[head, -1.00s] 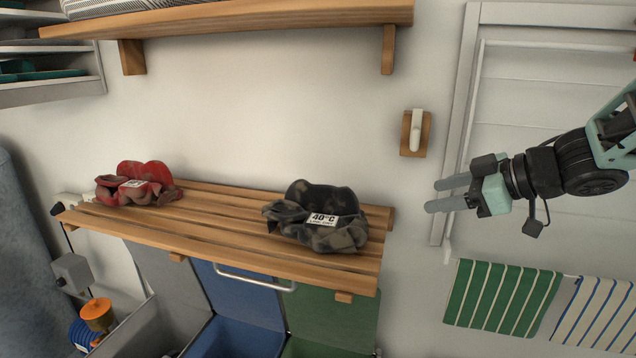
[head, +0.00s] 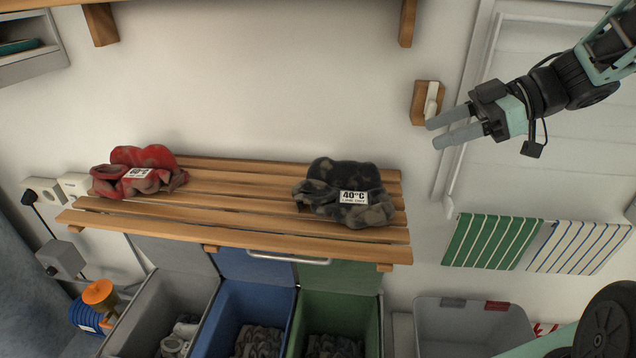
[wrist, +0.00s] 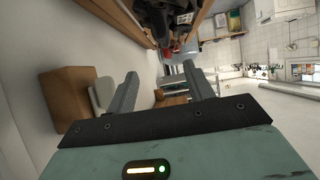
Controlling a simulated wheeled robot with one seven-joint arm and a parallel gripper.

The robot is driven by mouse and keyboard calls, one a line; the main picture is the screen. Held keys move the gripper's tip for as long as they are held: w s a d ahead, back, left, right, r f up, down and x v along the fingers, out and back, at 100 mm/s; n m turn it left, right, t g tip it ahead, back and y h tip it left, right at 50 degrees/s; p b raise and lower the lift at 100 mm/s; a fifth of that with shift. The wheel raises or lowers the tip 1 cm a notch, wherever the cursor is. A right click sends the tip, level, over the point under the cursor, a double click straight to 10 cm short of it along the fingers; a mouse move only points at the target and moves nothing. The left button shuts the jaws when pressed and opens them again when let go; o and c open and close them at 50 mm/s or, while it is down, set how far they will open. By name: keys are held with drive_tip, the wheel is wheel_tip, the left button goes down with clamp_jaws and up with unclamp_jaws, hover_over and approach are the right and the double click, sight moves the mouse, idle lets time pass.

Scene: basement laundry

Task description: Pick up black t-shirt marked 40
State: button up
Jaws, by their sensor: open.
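The black t-shirt (head: 345,192) lies crumpled at the right end of the slatted wooden shelf (head: 240,236). Its white label reads 40°C and faces me. In the wrist view the dark bundle at the top (wrist: 164,18) appears to be this shirt, partly cut off by the frame edge. My gripper (head: 432,133) is open and empty, above and to the right of the shirt, near the wall hook. Its two fingers also show in the wrist view (wrist: 160,95) with nothing between them.
A red garment (head: 138,172) with a label lies at the shelf's left end. A wooden wall hook (head: 424,103) is close to my fingertips. Grey, blue (head: 240,310) and green (head: 340,308) bins stand below. Striped towels (head: 535,243) hang at right. The shelf's middle is clear.

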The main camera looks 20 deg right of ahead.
sight(357, 159)
drive_tip(key=p+x, duration=0.1)
drive_tip(key=x, duration=0.5)
drive_tip(key=p+x, duration=0.1)
drive_tip(key=x, duration=0.5)
drive_tip(key=shift+a+r, duration=0.1)
drive_tip(key=shift+a, duration=0.3)
drive_tip(key=shift+p+x, duration=0.65)
drive_tip(key=shift+x, duration=2)
drive_tip(key=shift+a+r, duration=0.1)
clamp_jaws()
